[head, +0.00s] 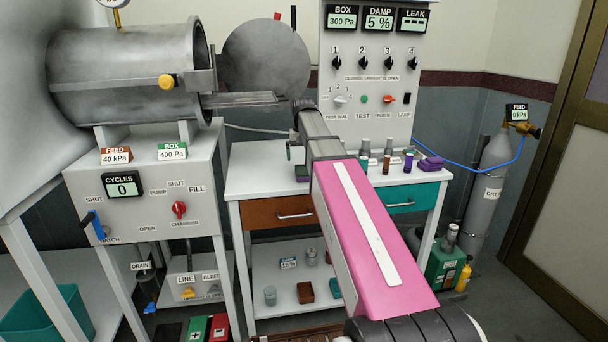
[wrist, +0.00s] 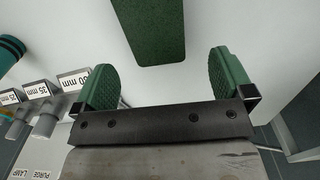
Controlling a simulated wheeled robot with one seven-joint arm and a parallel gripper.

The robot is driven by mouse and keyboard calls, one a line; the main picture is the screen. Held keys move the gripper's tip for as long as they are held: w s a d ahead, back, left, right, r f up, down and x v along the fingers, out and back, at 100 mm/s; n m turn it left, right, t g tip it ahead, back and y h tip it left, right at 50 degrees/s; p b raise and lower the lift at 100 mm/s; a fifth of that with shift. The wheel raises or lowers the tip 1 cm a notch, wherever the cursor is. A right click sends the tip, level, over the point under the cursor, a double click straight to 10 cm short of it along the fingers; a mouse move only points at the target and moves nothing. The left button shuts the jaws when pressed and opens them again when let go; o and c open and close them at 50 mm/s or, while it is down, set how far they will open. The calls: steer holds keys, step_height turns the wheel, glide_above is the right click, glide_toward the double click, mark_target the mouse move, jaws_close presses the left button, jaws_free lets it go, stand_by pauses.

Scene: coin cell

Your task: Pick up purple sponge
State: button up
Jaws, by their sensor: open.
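The purple sponge (head: 431,163) lies on the right part of the white bench top (head: 262,180) in the head view, past a row of small cylinders. It does not show in the wrist view. My gripper (wrist: 165,84) is open, with its two green-padded fingers well apart and nothing between them. A dark green textured block (wrist: 152,28) lies ahead of the fingers in the wrist view. In the head view my gripper (head: 296,148) is over the left-middle of the bench, left of the purple sponge, and my pink arm hides part of it and the bench.
Several small cylinders (head: 387,164) stand between my arm and the sponge. The control panel (head: 370,70) rises behind the bench. A metal chamber (head: 125,70) with an open round door (head: 265,60) is at left. A grey gas bottle (head: 490,180) stands right of the bench.

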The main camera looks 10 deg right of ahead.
mark_target(304, 168)
steer(key=f, duration=0.5)
steer(key=shift+s+d, duration=0.15)
steer(key=shift+s, duration=0.25)
steer(key=shift+f, duration=0.55)
steer(key=c, duration=1)
